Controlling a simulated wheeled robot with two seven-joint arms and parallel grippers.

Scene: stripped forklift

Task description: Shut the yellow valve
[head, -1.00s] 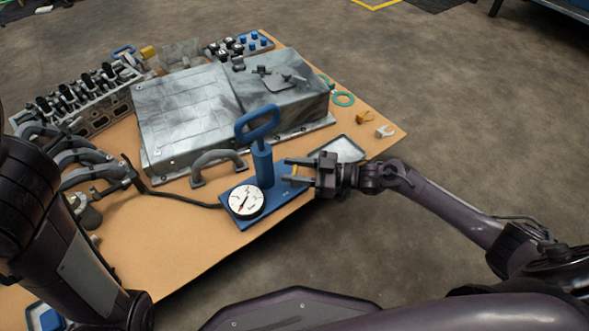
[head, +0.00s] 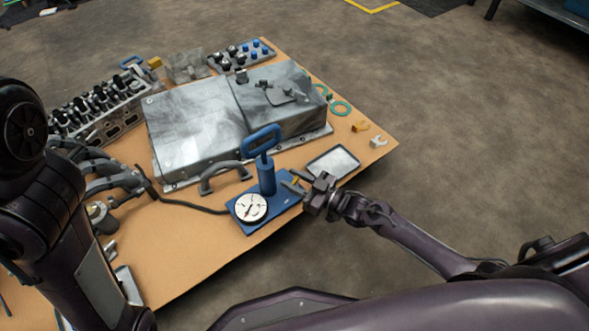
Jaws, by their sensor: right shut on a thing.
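The blue hand pump (head: 267,178) with its loop handle stands on a blue base plate near the front right edge of the table. A round white gauge (head: 251,208) sits at the base's left end. The small yellow valve (head: 296,180) is right of the pump body and mostly hidden by my right gripper (head: 293,185). This gripper reaches in from the right, turned at a slant, with its fingers shut on the valve. My left arm shows at the left, but its gripper is out of view.
A large grey metal case (head: 213,115) lies behind the pump, with a grey handle (head: 222,177) in front of it. A shallow tray (head: 333,163) lies just behind my right gripper. A dark hose runs left from the gauge.

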